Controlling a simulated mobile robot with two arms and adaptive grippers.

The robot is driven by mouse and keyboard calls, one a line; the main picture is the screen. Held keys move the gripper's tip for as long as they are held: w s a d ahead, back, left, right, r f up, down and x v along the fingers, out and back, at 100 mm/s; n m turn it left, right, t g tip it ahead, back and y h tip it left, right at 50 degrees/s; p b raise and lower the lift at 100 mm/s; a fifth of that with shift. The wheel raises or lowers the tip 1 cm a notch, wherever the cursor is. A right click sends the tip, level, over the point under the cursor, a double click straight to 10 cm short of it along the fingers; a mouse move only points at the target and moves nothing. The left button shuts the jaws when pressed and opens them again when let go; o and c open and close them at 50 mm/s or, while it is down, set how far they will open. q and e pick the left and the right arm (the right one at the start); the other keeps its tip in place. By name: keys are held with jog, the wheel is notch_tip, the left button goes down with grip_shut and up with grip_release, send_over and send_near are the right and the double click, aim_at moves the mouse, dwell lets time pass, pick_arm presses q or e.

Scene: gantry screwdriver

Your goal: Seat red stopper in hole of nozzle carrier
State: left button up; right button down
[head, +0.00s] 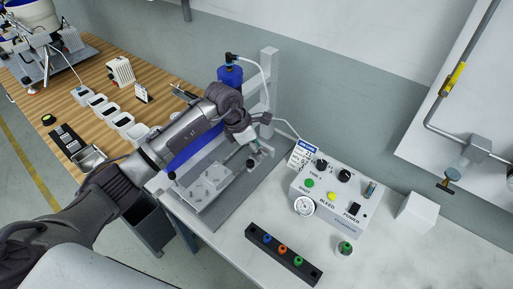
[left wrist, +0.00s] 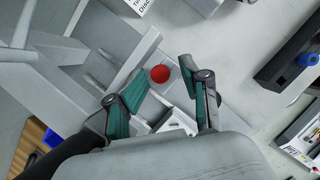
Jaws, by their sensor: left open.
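The red stopper (left wrist: 160,73) shows in the left wrist view as a round red top between my left gripper's fingers. It lies against pale grey metal parts of the gantry, which I take to be the nozzle carrier (left wrist: 140,50). I cannot tell how deep it sits or whether the hole is under it. My left gripper (left wrist: 169,62) is open, its teal-padded fingers on either side of the stopper. In the head view my left gripper (head: 258,152) is over the gantry, and the stopper is hidden there. My right gripper is not in view.
A black block (head: 283,255) holds blue, orange and green stoppers at the front. The gantry post (head: 268,75) and a blue bottle (head: 230,76) rise behind my gripper.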

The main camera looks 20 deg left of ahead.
pick_arm(q)
jog(key=shift+w+a+r, duration=0.1)
jog(key=shift+r, duration=0.35)
jog(key=v, duration=1.1)
jog(key=shift+s, duration=0.25)
